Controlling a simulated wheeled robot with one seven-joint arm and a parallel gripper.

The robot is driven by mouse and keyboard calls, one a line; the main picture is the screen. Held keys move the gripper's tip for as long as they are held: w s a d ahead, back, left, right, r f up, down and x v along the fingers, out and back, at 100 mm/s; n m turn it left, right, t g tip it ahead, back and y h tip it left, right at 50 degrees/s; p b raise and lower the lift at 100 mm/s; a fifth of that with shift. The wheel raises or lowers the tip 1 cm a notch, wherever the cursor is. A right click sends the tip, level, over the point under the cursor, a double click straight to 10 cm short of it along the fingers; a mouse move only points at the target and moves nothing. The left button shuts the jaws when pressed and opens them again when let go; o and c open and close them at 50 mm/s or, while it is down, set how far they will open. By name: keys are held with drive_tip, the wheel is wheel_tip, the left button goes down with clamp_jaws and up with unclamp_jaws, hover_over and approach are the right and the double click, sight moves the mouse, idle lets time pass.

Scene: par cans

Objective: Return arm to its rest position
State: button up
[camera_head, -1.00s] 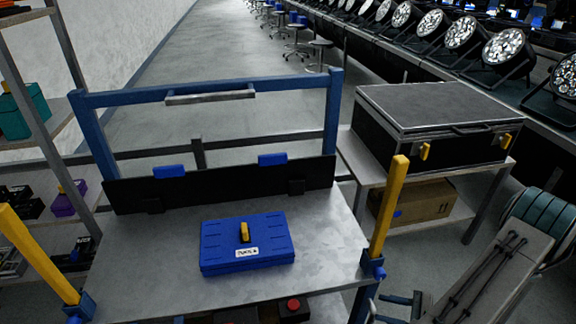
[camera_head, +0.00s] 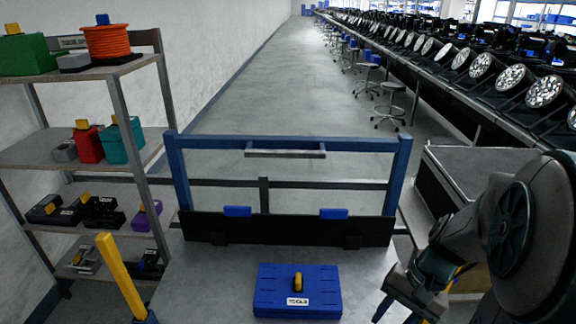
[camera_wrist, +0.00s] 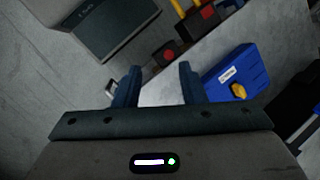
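My arm is raised at the right of the head view, with my gripper (camera_head: 396,310) hanging at its lower end beside the cart's right side. In the wrist view my gripper (camera_wrist: 157,82) has its two dark fingers well apart, with nothing between them.
The cart has a blue push frame (camera_head: 178,172) and a yellow post (camera_head: 118,275). Shelves (camera_head: 100,140) with boxes and an orange cable reel (camera_head: 106,42) stand at left. A black case (camera_head: 470,165) is at right, partly behind my arm. The aisle floor (camera_head: 270,90) is clear.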

drive_tip(key=s+a+r+n+t+h+p, duration=0.1)
drive_tip(key=a+r+n+t+h+p, duration=0.1)
drive_tip(key=r, duration=0.4)
drive_tip(key=s+a+r+n+t+h+p, duration=0.1)
drive_tip(key=a+r+n+t+h+p, duration=0.1)
drive_tip(key=r, duration=0.5)
drive_tip(key=shift+a+r+n+h, duration=0.3)
drive_tip(key=shift+a+n, duration=0.5)
drive_tip(key=shift+n, duration=0.3)
